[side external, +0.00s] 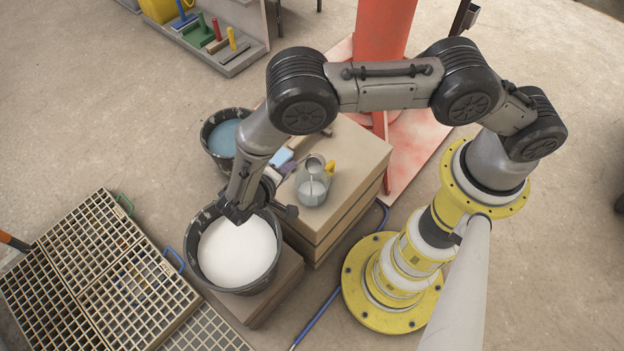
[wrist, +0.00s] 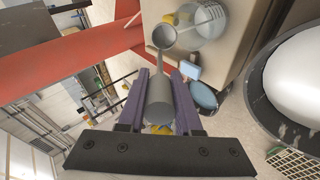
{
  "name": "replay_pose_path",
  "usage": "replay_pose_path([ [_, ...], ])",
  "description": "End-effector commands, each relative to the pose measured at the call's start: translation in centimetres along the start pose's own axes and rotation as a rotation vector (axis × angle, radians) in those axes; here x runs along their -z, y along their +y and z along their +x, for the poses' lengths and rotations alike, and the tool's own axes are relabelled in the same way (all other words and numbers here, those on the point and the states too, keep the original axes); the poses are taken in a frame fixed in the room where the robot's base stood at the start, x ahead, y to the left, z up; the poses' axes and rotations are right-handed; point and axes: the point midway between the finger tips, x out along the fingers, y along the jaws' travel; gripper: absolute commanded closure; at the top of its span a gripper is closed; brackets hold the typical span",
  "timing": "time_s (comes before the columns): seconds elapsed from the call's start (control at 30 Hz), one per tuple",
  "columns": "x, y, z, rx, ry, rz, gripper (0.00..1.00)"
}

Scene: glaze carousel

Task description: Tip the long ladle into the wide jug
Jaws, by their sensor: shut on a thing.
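My gripper (side external: 279,174) is shut on the grey handle of the long ladle (wrist: 160,98), which lies between its two purple jaws (wrist: 163,72). The ladle's stem runs away from the jaws to a small round cup (wrist: 164,36). In the side view the cup (side external: 314,161) is at the mouth of the wide jug (side external: 312,187), overlapping its rim. The jug is clear, with pale contents low inside, and stands upright on a tan block. It also shows in the wrist view (wrist: 210,22). I cannot tell how much the cup holds or whether it touches the rim.
A bucket of white glaze (side external: 200,262) stands below my wrist, and a bucket of blue liquid (side external: 206,130) is behind it. The tan block (side external: 358,160) also holds a light blue sponge (side external: 282,158). Grid racks (side external: 75,265) lie at left. A red column (side external: 383,40) rises behind.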

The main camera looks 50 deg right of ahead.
Motion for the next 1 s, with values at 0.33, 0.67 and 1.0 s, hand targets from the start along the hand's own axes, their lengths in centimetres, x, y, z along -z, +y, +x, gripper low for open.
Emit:
replay_pose_path([
  [0.33, -0.14, -0.37, -0.15, -0.025, 0.009, 0.000, 1.00],
  [0.67, -0.19, -0.72, -0.27, -0.047, 0.017, 0.001, 1.00],
  [1.0, -0.38, -1.05, -0.34, -0.071, 0.025, 0.002, 1.00],
])
